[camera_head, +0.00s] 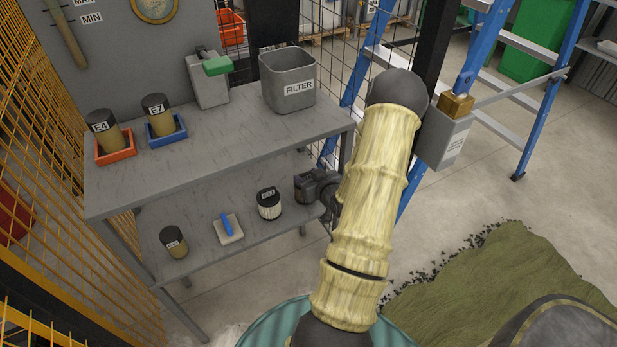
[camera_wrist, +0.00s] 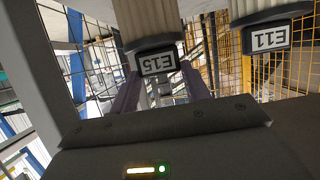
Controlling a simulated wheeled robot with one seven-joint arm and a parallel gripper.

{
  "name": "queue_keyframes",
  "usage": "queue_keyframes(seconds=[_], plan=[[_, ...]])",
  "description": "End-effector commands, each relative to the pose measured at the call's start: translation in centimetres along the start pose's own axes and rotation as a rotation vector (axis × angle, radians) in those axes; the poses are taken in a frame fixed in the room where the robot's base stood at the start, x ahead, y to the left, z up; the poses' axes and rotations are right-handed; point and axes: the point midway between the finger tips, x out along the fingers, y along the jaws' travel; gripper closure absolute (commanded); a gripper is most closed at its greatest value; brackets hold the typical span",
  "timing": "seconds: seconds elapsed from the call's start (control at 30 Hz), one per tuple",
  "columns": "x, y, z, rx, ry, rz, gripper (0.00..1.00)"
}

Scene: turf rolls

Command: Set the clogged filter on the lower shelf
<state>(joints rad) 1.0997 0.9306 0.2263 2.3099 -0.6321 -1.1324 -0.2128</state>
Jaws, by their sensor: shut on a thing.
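A filter with a black cap and pale pleats (camera_head: 269,208) is upright at the lower shelf (camera_head: 205,262), towards its right end. In the wrist view the filter marked E15 (camera_wrist: 148,18) appears upside down between the two purple fingers of my gripper (camera_wrist: 160,75), which is shut on it. In the head view my gripper's dark body (camera_head: 314,187) is just right of this filter, and its fingers are hard to make out. I cannot tell whether the filter's base touches the shelf.
Another filter (camera_head: 174,246) stands on the shelf's left, likely E11 (camera_wrist: 268,38) in the wrist view. A blue-handled brush (camera_head: 229,231) lies between. Above, filters E4 (camera_head: 105,134) and E7 (camera_head: 160,122) sit in trays, near a FILTER bin (camera_head: 290,85). A blue ladder (camera_head: 480,50) stands right.

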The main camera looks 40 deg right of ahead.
Motion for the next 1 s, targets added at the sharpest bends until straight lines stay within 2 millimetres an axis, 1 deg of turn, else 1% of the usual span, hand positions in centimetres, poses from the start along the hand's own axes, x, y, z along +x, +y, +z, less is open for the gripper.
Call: queue_keyframes(seconds=[0.17, 0.2, 0.27, 0.3, 0.57, 0.7, 0.77, 0.87, 1.0], plan=[[0.1, 0.0, 0.3, 0.000, 0.000, 0.000, 0.91], [0.1, 0.0, 0.3, 0.000, 0.000, 0.000, 0.52], [0.1, 0.0, 0.2, 0.000, 0.000, 0.000, 0.40], [0.1, 0.0, 0.2, 0.000, 0.000, 0.000, 0.32], [0.1, 0.0, 0.2, 0.000, 0.000, 0.000, 0.32], [-0.1, 0.0, -0.2, 0.000, -0.001, 0.000, 0.32], [-0.7, 0.1, 0.0, 0.000, -0.002, 0.001, 0.32], [-2.1, 0.0, 0.0, 0.000, -0.003, 0.001, 0.32], [-4.8, 0.1, -0.1, 0.000, -0.003, 0.002, 0.32]])
